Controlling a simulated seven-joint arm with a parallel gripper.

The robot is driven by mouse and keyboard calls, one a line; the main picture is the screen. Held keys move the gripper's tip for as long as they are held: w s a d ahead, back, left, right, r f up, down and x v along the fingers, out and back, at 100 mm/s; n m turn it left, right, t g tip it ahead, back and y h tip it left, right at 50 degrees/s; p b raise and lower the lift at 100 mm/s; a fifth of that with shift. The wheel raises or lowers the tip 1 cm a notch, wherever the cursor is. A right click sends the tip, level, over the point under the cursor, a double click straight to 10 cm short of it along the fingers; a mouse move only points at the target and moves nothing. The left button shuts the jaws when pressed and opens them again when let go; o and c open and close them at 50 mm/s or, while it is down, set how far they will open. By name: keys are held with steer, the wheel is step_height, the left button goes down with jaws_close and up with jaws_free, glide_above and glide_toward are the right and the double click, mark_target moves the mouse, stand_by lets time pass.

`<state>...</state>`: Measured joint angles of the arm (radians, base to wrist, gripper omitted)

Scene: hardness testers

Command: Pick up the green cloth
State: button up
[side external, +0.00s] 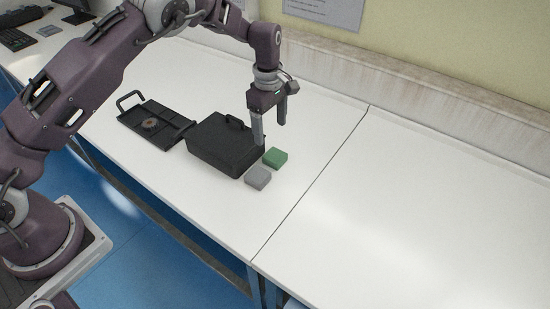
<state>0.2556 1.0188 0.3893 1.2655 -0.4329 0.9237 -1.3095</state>
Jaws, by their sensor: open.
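The green cloth (275,157) is a small folded block lying on the white table, to the right of a black case. My gripper (271,134) is above and slightly behind the cloth, pointing down. Its two fingers are apart with nothing between them. The left finger's tip is near the right edge of the black case in the picture; I cannot tell if they touch.
A grey block (258,177) lies just in front of the green cloth. The black case (222,145) with a top handle stands to the left. A black tray (136,114) with handles lies farther left. The table's right side (420,200) is clear. A wall runs behind.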

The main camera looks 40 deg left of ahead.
mark_target(272, 153)
steer(key=f, duration=0.9)
steer(key=shift+w+f, duration=0.15)
steer(key=shift+w, duration=0.05)
steer(key=c, duration=1.6)
steer(key=shift+o, duration=0.2)
step_height(272, 153, up, 10)
